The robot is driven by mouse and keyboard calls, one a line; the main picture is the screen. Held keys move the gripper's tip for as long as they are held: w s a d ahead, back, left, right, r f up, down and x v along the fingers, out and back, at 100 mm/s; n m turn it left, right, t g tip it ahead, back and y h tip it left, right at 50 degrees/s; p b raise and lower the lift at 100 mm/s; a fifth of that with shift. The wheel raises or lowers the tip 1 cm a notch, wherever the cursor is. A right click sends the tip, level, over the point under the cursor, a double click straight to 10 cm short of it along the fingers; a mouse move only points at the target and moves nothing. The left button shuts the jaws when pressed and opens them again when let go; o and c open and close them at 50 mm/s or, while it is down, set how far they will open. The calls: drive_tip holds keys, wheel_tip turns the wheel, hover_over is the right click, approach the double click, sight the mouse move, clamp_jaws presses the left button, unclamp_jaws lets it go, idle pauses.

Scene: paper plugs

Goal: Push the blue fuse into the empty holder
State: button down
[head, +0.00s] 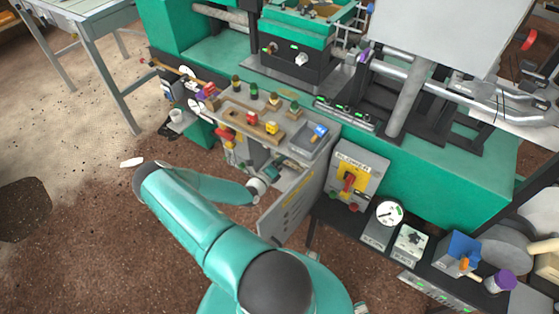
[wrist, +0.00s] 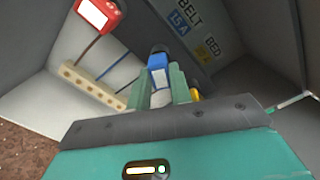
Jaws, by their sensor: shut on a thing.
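In the wrist view the blue fuse (wrist: 159,77), with a pale label on its face, is between the two teal fingers of my gripper (wrist: 161,88), which are shut on it. The fuse points up to a dark piece (wrist: 159,49) on the grey back wall, just under the BELT 15A label (wrist: 185,15). I cannot tell whether that piece is the holder or whether the fuse touches it. In the head view my gripper (head: 268,176) is inside the open grey box, with its tips and the fuse hidden.
A red block (wrist: 98,14) with wires and a beige terminal strip (wrist: 92,85) are to the left in the box. A yellow part (wrist: 195,95) is close to the right finger. The box's open door (head: 292,205) stands beside my gripper. A tray (head: 303,145) holds a blue item above.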

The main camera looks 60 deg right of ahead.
drive_tip(key=shift+d, duration=0.4)
drive_tip(key=c, duration=1.2)
unclamp_jaws()
drive_tip(key=shift+w+a, duration=0.2)
drive_tip(key=shift+a, duration=1.2)
drive_tip(key=shift+w+a, duration=0.15)
drive_tip(key=shift+a, duration=1.2)
drive_tip(key=a, duration=0.4)
drive_tip(key=w+a, duration=0.1)
drive_tip(key=a, duration=0.4)
drive_tip(key=w+a, duration=0.1)
drive_tip(key=a, duration=0.3)
drive_tip(key=shift+w+a, duration=0.1)
drive_tip(key=shift+a, duration=0.25)
